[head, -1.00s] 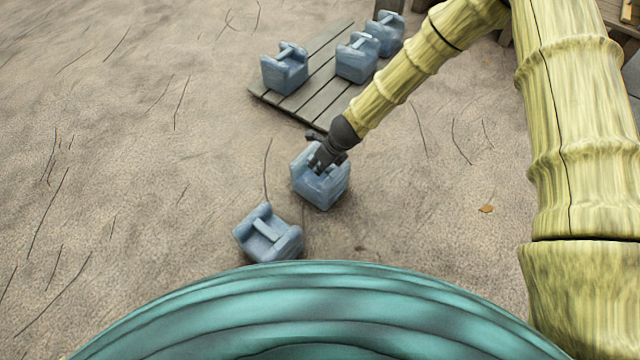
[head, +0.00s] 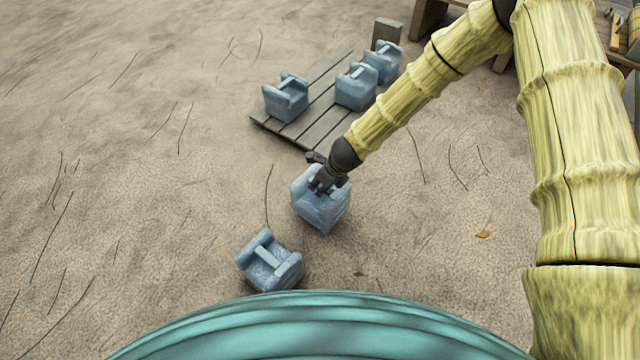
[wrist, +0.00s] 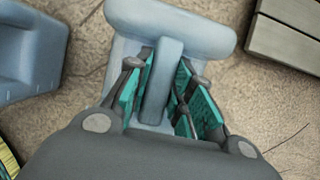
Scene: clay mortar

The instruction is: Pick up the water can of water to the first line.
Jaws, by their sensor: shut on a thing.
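A blue-grey, block-shaped water can (head: 324,212) with a top handle is in my gripper (head: 320,186), in the middle of the head view. In the wrist view, the can's handle bar (wrist: 162,75) lies between the teal finger pads of my gripper (wrist: 165,98), and the gripper is shut on it. The can looks upright; whether its base touches the ground I cannot tell. A similar can (head: 268,262) stands on the ground nearer to me. Several more cans, one of them at the left (head: 286,97), stand on the wooden pallet. No water line shows clearly.
The plank pallet (head: 322,125) lies beyond the held can. A grey block (head: 387,31) stands at its far end. Wooden furniture (head: 428,20) is at the upper right. Bare, cracked sandy ground (head: 120,170) is free on the left, with a small leaf (head: 483,234) on the right.

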